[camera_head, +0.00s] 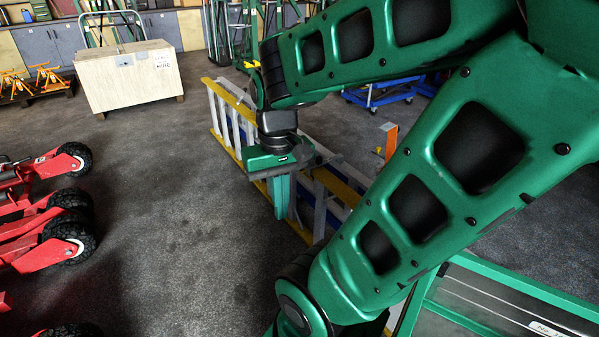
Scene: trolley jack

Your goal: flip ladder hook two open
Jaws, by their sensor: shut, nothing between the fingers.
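A ladder (219,90) with yellow and pale metal rails lies along the floor, running from the upper middle of the picture down behind my arm. My gripper (281,214) points down over the near part of the ladder, with its green fingers closed together and empty. I cannot tell from this one view whether the fingers touch the ladder. No ladder hook can be made out clearly; my arm and gripper hide much of the ladder's near half.
Red wheeled jacks (40,250) stand along the left. A wooden crate (128,78) on a trolley is at the upper left. A blue cart (382,94) and an orange upright (391,140) stand beyond the ladder. A green frame (500,275) is at lower right. The floor left of the ladder is clear.

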